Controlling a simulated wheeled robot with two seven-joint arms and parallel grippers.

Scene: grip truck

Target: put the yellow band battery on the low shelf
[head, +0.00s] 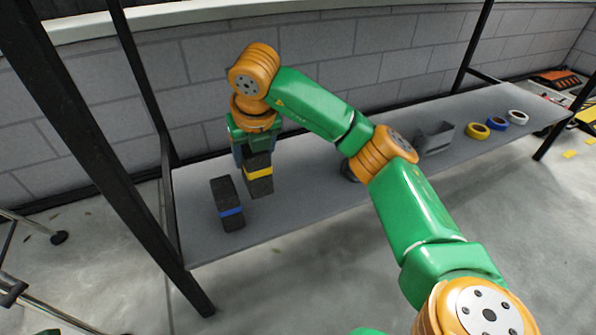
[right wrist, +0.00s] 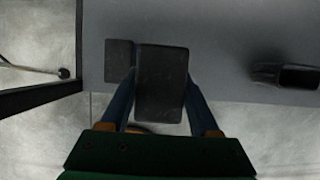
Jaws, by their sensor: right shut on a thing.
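The yellow band battery (head: 259,187) is a dark upright block with a yellow stripe. My right gripper (head: 256,157) is shut on it from above, over the left part of the low grey shelf (head: 300,205). I cannot tell whether its base touches the shelf. In the right wrist view the battery (right wrist: 160,85) sits between the blue fingers of my right gripper (right wrist: 160,112), its dark top facing the camera. The shelf (right wrist: 220,45) lies below it. My left gripper is not in view.
A blue band battery (head: 227,204) stands on the shelf just left of the held one. Further right are a dark object (head: 348,170) partly behind my arm, a grey bin (head: 435,138) and yellow (head: 477,131), blue (head: 497,123) and white (head: 517,117) rolls. Black posts (head: 90,150) frame the shelf.

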